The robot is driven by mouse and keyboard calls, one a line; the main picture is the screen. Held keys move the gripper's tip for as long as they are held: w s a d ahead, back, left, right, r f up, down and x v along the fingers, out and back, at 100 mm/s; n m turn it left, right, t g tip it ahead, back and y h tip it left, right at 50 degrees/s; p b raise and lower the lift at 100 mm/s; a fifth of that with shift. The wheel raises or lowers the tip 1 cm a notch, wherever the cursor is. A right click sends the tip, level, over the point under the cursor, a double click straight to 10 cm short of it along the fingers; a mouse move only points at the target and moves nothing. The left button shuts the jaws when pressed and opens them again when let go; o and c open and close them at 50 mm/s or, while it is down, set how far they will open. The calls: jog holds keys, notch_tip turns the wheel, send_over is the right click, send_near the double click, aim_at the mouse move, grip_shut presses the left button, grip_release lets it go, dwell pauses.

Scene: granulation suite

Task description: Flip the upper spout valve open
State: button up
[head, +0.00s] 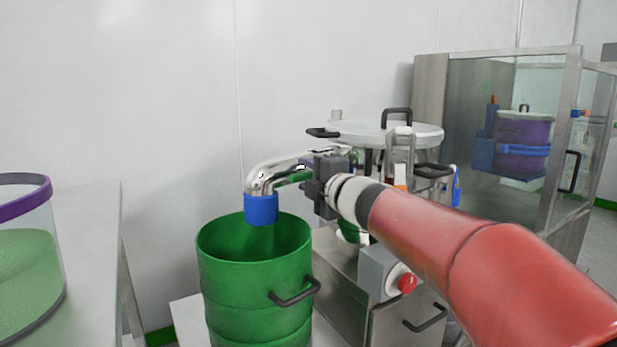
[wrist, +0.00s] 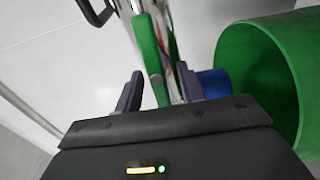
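The upper spout is a shiny metal pipe (head: 262,176) that bends down to a blue collar (head: 261,209). A green valve lever (head: 298,178) lies along the pipe, partly hidden by my gripper (head: 308,172). In the wrist view the green lever (wrist: 149,52) runs down between the two dark fingers of my gripper (wrist: 159,85). The fingers stand apart, with a visible gap on each side of the lever. The blue collar (wrist: 214,82) shows just right of the right finger.
A green drum (head: 255,265) with a black handle stands below the spout. A machine with a round lid (head: 385,132) stands behind my arm, with a red knob (head: 407,283) low on its front. A clear container (head: 35,265) of green powder stands at left on a counter.

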jog(key=shift+d, duration=0.1)
jog(key=v, duration=0.7)
jog(key=shift+s+d, duration=0.15)
jog(key=shift+s, duration=0.2)
jog(key=s+d+f+m+h+p, duration=0.2)
jog(key=s+d+f+m+h, duration=0.15)
jog(key=d+m+h, duration=0.35)
jog(key=s+d+f+m+h+p, duration=0.1)
jog(key=s+d+f+m+h, duration=0.1)
jog(key=s+d+m+h, duration=0.45)
jog(key=s+d+f+m+g+y+p, duration=0.1)
jog(key=s+f+m+g+y+p, duration=0.1)
jog(key=s+f+m+g, duration=0.7)
jog(key=s+f+m+y, duration=0.1)
jog(key=s+f+m, duration=0.1)
jog(key=s+f, duration=0.4)
jog(key=shift+s, duration=1.55)
jog(key=shift+r+m+y, duration=0.1)
jog(key=shift+m+y, duration=0.15)
